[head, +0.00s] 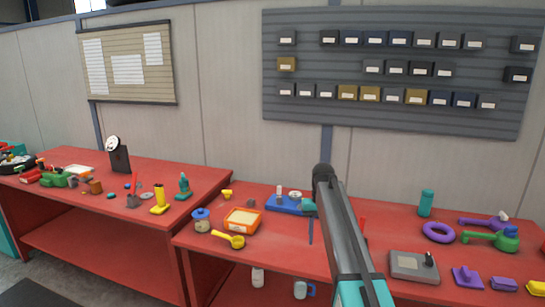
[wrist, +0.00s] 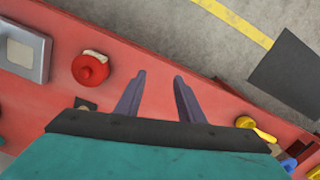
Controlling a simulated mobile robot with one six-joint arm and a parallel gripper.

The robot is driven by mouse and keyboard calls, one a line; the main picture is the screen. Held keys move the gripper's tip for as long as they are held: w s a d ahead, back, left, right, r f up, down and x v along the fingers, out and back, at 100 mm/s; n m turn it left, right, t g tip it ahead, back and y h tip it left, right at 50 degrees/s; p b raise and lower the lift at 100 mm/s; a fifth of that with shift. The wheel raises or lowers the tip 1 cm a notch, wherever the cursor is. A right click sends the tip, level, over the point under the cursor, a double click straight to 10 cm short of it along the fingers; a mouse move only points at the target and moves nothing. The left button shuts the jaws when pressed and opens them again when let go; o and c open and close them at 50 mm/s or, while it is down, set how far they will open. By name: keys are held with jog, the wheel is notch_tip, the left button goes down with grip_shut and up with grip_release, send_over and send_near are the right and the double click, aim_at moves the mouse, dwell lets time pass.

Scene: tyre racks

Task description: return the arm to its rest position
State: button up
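In the wrist view my gripper (wrist: 159,75) has its two dark fingers spread apart with nothing between them. It is over the edge of a red table (wrist: 130,50), with the grey floor beyond. In the head view my arm (head: 345,235) rises from the bottom, bends at a dark joint, and its far end comes down over the right table (head: 275,262). A teal part of my wrist (head: 308,206) shows there with a dark finger below it, close to a blue tray (head: 285,207). Whether it touches anything there cannot be told.
The wrist view shows a red round object (wrist: 90,71) and a grey box (wrist: 18,52) left of the fingers. An orange bin (head: 242,221), a yellow scoop (head: 230,239), a purple ring (head: 438,232) and a grey device (head: 412,266) lie around my arm. A bin panel (head: 300,65) hangs behind.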

jog(key=s+f+g, duration=0.1)
jog(key=s+f, duration=0.6)
jog(key=f, duration=0.4)
jog(key=s+f+g, duration=0.2)
jog(key=s+f, duration=0.5)
jog(key=f, duration=0.3)
jog(key=s+f+g, duration=0.1)
jog(key=s+f, duration=0.5)
jog(key=f, duration=0.5)
jog(key=s+f, duration=0.5)
jog(key=s, duration=0.6)
jog(key=s+f, duration=0.5)
jog(key=s, duration=0.7)
jog(key=s+f+g, duration=0.1)
jog(key=s+f, duration=0.4)
jog(key=s, duration=0.7)
jog(key=shift+d+f, duration=0.2)
jog(key=shift+s+a, duration=0.1)
jog(key=shift+c, duration=0.5)
